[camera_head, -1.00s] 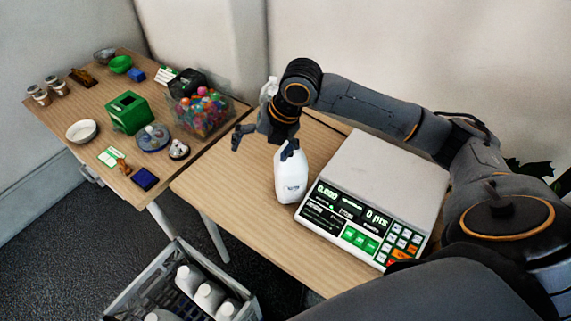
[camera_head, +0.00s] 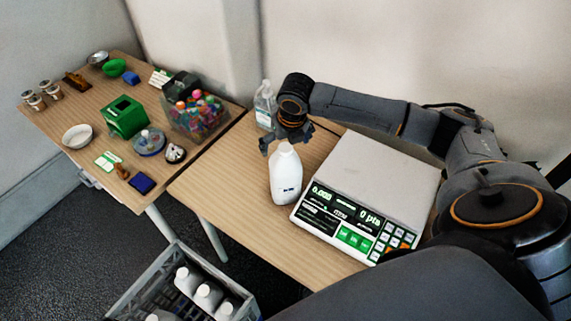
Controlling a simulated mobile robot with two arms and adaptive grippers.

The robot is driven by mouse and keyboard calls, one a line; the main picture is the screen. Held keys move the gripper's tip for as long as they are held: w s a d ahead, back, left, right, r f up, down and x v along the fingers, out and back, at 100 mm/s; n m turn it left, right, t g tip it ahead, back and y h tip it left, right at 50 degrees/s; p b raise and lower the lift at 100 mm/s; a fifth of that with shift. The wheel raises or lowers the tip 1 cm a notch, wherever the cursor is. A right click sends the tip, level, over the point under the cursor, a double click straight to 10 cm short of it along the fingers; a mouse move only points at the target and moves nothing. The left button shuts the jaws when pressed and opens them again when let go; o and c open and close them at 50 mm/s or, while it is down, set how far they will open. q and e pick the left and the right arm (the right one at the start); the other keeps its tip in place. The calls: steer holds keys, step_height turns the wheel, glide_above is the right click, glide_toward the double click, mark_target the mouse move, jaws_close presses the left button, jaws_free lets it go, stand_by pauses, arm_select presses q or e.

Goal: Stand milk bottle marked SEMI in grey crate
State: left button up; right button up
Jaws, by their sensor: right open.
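A white milk bottle (camera_head: 286,182) stands upright on the near table, just left of the scale. My right gripper (camera_head: 285,144) is open at the bottle's top, with fingers pointing down and leftward. I cannot tell whether it touches the bottle. The grey crate (camera_head: 148,282) is at the bottom of the view, below the table's front edge, partly cut off. My left gripper is not in view.
A white scale (camera_head: 385,178) stands right of the bottle. A clear bottle (camera_head: 265,106) stands behind my gripper. The left table holds a clear box of colourful items (camera_head: 198,118), a green box (camera_head: 124,117) and a white bowl (camera_head: 77,136). The near table's front left is bare.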

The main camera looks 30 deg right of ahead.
mark_target(286, 173)
step_height(286, 173, down, 4)
steer(key=shift+r+p, duration=0.1)
steer(key=shift+p, duration=0.45)
steer(key=shift+w+f, duration=0.2)
steer(key=shift+f, duration=0.35)
steer(key=shift+s, duration=0.1)
steer(key=c, duration=1.2)
steer(key=shift+o, duration=0.2)
